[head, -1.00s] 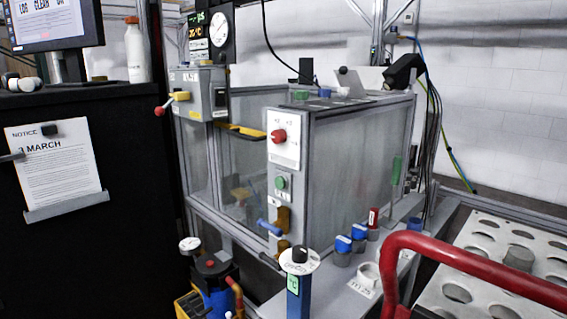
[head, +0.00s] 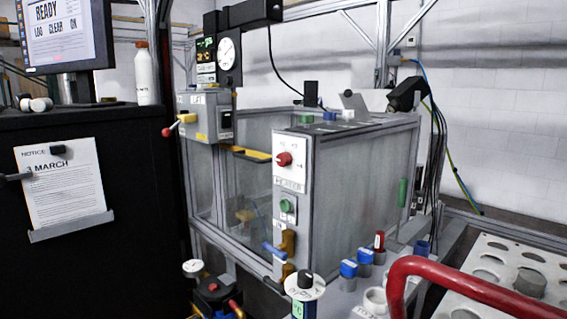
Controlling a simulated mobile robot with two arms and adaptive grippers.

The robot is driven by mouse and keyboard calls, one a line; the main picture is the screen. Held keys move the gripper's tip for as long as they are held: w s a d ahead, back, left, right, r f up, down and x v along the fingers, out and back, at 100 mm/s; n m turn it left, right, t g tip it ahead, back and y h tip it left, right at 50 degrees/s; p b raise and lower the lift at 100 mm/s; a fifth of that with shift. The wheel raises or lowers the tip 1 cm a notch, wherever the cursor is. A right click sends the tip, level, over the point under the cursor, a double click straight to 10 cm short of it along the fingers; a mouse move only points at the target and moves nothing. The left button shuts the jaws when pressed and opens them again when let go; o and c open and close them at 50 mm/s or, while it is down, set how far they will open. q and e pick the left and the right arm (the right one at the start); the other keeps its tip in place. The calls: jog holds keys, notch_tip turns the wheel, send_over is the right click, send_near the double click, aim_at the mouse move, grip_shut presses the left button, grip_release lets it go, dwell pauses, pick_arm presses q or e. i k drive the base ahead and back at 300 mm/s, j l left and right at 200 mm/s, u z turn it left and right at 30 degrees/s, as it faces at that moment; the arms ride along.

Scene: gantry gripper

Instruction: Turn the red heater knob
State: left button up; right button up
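The red knob (head: 284,159) sits on a white dial plate (head: 290,172) on the front corner post of the grey glass-walled enclosure. It faces toward me with small marks around it. The label under it is too small to read. A green round knob (head: 288,205) is on a separate plate below. Neither of my grippers shows in the head view, and nothing touches the red knob.
A lever box (head: 205,118) with a red-tipped handle is left of the enclosure. A red rail (head: 450,277) crosses the lower right in front of a holed tray (head: 492,262). Blue-topped knobs (head: 349,268) stand on the ledge. A black cabinet (head: 140,200) fills the left.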

aim_at(285, 158)
jog(key=i+j, duration=0.15)
jog(key=j, duration=0.25)
jog(key=i+j, duration=0.15)
jog(key=j, duration=0.25)
jog(key=i+j, duration=0.15)
jog(key=j, duration=0.2)
jog(key=i+j, duration=0.15)
jog(key=j, duration=0.25)
